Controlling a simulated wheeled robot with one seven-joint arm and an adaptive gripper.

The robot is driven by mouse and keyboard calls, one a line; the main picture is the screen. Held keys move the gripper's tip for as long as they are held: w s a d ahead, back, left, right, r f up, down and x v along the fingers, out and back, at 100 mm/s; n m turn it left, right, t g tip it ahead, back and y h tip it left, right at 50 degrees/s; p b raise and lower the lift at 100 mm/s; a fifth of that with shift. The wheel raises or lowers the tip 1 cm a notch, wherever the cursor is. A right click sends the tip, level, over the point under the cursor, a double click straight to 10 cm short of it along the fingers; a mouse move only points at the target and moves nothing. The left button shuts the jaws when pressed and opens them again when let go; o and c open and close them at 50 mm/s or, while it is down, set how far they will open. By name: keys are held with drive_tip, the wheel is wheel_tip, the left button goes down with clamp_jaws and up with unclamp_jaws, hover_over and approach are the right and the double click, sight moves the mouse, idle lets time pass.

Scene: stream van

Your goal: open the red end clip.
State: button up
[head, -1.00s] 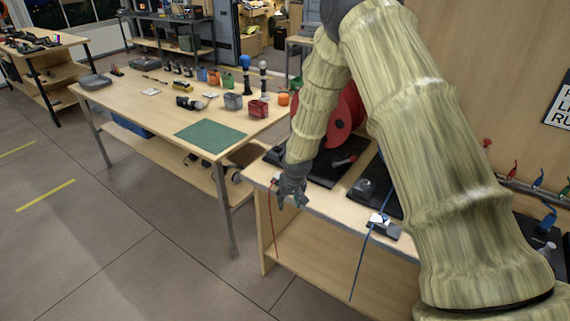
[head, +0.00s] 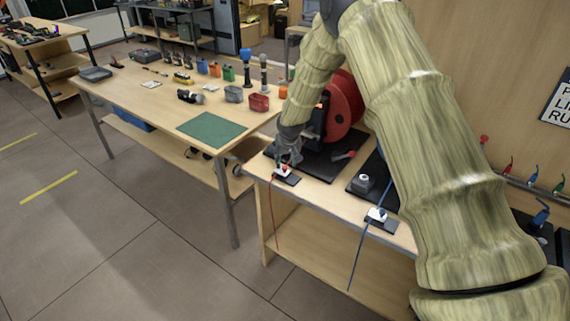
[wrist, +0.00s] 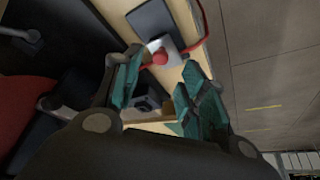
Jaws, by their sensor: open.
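The red end clip (head: 285,169) is a small pale block with a red knob on a dark plate at the bench's front edge, and a red line hangs from it. In the wrist view the clip (wrist: 163,48) is a silver block with its red knob just beyond my fingertips. My gripper (head: 290,156) is just behind and above the clip. In the wrist view my gripper (wrist: 160,78) is open with nothing between its fingers. I cannot tell whether a finger touches the knob.
The red reel (head: 345,105) on its black base stands behind my gripper. A blue end clip (head: 377,215) with a blue line is to the right. The table (head: 145,92) with a green mat (head: 212,130) stands to the left, with clear floor in front.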

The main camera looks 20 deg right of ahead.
sight(285, 167)
drive_tip(key=shift+p+x, duration=0.65)
drive_tip(key=shift+x, duration=1.8)
drive_tip(key=shift+c, duration=0.2)
drive_tip(key=shift+a, duration=0.1)
clamp_jaws()
